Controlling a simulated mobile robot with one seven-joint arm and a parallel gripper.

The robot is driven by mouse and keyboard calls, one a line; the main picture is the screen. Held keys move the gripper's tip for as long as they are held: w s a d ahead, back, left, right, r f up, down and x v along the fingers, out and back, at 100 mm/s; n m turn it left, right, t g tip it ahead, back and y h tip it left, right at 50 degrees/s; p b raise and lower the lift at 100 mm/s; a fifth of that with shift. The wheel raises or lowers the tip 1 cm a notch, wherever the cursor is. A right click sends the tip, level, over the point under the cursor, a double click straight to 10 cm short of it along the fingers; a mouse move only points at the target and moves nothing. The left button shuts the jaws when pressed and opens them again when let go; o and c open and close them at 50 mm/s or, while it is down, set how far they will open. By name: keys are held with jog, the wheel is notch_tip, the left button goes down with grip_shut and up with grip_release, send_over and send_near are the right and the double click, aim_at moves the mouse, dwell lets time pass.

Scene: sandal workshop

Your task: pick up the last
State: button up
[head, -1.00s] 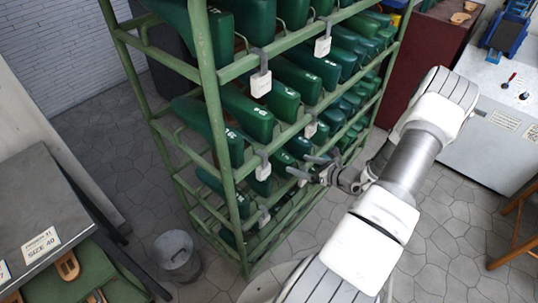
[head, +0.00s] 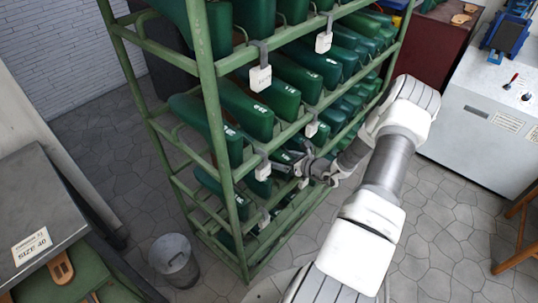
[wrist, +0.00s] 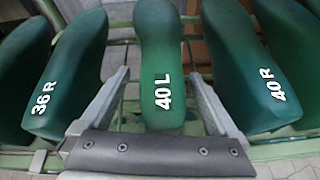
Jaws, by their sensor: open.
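Green shoe lasts with white size marks lie in rows on a green metal rack (head: 222,150). In the wrist view, a last marked 40 L (wrist: 162,60) lies between the two fingers of my gripper (wrist: 160,76). The fingers are open, one on each side of it, with gaps visible. A last marked 36 R (wrist: 70,75) lies to the left and one marked 40 R (wrist: 245,70) to the right. In the head view, my gripper (head: 303,168) is at the rack's front, at a lower shelf. The last before it is partly hidden there.
White tags (head: 260,78) hang on the shelf rails near my gripper. A metal bucket (head: 174,259) stands on the floor left of the rack. A table with a SIZE 40 card (head: 31,247) is at lower left.

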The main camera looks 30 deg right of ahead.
jog(key=c, duration=1.3)
jog(key=shift+r, duration=0.1)
jog(key=shift+c, duration=0.7)
jog(key=shift+r, duration=0.1)
